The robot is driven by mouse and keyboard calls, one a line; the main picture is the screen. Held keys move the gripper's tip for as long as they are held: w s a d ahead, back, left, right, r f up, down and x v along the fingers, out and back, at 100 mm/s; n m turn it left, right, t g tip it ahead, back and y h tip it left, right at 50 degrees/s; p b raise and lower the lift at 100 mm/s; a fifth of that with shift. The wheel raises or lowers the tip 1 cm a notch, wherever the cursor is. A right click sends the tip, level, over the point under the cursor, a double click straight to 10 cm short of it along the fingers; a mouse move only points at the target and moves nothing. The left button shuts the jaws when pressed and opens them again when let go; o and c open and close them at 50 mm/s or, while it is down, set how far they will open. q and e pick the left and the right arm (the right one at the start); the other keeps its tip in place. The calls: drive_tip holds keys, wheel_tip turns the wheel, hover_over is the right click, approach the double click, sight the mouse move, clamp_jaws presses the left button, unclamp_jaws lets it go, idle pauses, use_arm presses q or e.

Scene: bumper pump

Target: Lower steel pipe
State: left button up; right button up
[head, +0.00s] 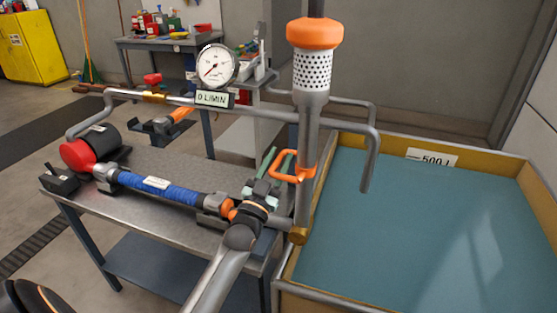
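The steel pipe (308,136) stands upright at the left edge of the water tank. A white perforated strainer (311,72) with an orange cap is at its top, and a brass joint (298,235) is at its foot. An orange loop handle (284,179) sticks out to the left from the pipe's lower half. My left gripper (275,166) is at this handle, its pale green fingers pointing up and away. The handle partly covers them, and I cannot tell whether they grip it. My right gripper is not in view.
The tank (388,138) of blue-green water fills the right side. A grey outlet pipe (368,170) hangs down over it. On the steel bench (180,222) are a red-and-black motor (78,155) and a blue-wrapped pump (160,187). A gauge (217,64) stands above.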

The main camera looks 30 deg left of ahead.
use_arm(q)
clamp_jaws()
idle(1.1)
